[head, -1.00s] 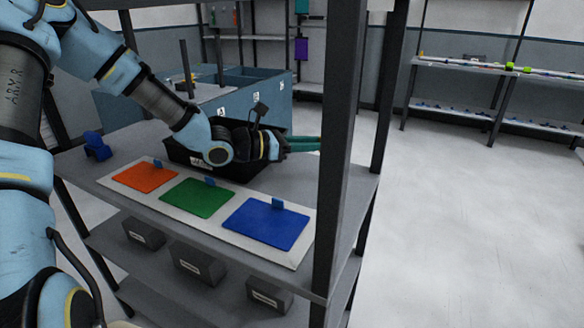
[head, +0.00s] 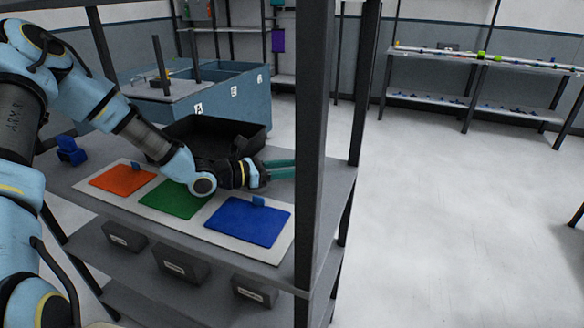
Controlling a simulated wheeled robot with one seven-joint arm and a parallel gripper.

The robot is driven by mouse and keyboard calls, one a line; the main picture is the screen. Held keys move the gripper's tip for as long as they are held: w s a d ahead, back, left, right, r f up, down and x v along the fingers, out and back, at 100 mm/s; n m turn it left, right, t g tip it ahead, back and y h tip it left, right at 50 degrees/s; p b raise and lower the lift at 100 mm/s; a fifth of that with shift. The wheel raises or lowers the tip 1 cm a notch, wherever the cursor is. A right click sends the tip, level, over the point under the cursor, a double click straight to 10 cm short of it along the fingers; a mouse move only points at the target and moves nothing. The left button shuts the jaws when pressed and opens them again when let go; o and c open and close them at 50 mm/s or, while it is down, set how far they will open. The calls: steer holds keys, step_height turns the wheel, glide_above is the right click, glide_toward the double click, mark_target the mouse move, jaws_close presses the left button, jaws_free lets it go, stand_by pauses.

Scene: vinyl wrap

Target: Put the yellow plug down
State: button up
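I see no yellow plug in the head view; if it is at my fingers, it is too small or hidden to tell. My gripper (head: 292,168) has teal fingers and reaches to the right above the shelf top, behind the blue mat (head: 247,223) and close to the dark corner post. An orange mat (head: 122,178) and a green mat (head: 163,202) lie left of the blue one on a white board (head: 205,236). Each has a small blue tab at its back edge; the green one's is hidden by my arm.
A black open bin (head: 250,137) stands behind my forearm, partly hidden. A dark post (head: 311,130) rises just right of my gripper. A blue object (head: 70,152) sits at the shelf's left. Blue lettered compartments (head: 225,105) stand behind.

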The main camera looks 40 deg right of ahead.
steer(key=shift+o, duration=1.1)
steer(key=shift+a, duration=0.1)
steer(key=b+v, duration=0.2)
steer(key=v, duration=0.9)
steer(key=shift+w+b, duration=0.1)
steer(key=shift+b, duration=0.2)
steer(key=shift+a, duration=0.35)
steer(key=shift+r, duration=0.1)
steer(key=shift+w+r, duration=0.1)
